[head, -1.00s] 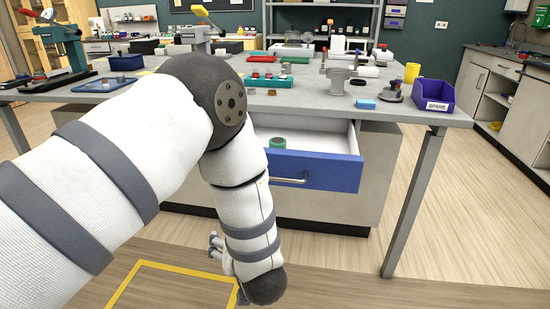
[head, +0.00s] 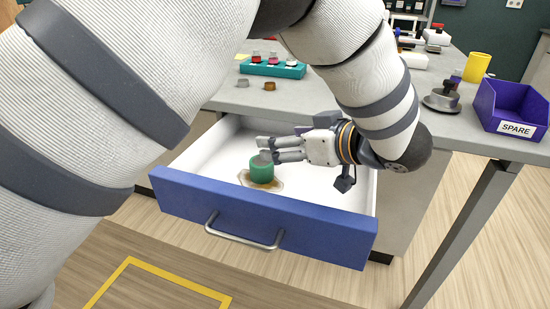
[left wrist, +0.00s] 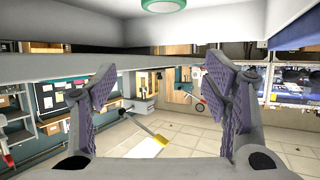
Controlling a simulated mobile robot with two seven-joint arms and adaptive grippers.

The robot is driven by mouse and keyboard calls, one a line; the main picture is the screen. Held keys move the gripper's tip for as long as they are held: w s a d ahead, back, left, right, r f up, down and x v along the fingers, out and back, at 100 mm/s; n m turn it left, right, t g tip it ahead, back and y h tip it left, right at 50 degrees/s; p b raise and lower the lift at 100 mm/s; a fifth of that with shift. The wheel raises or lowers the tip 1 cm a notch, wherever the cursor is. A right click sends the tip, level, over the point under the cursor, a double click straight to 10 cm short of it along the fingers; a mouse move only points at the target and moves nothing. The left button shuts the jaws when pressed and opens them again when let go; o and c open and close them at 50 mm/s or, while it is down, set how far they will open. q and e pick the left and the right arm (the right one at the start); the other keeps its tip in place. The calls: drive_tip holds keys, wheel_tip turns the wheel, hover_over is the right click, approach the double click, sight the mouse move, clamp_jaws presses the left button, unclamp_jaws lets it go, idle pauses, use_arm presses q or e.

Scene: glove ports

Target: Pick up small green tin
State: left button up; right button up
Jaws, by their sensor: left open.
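The small green tin (head: 262,172) stands upright inside the open drawer, on a brownish patch (head: 277,183). It also shows at the top edge of the left wrist view (left wrist: 163,5), partly cut off, beyond the open fingertips. My left gripper (head: 268,150) reaches into the drawer from the right, with its fingers pointing left. Its fingertips are close to the tin's top and overlap it in the head view; I cannot tell if they touch. The jaws (left wrist: 161,75) are open with nothing between them. My right gripper is not in view.
The drawer (head: 180,200) has white walls and a blue front with a metal handle (head: 245,235). Above it is the grey worktop (head: 300,100) with a teal rack (head: 272,68), a purple SPARE bin (head: 508,110) and a yellow cup (head: 477,67).

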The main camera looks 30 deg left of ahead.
sight(268, 166)
use_arm(q)
drive_tip(key=f, duration=0.7)
drive_tip(key=shift+s+a+b, duration=0.2)
drive_tip(key=shift+a+b, duration=0.2)
drive_tip(key=x, duration=0.6)
drive_tip(key=shift+a, duration=0.3)
drive_tip(key=c, duration=1.3)
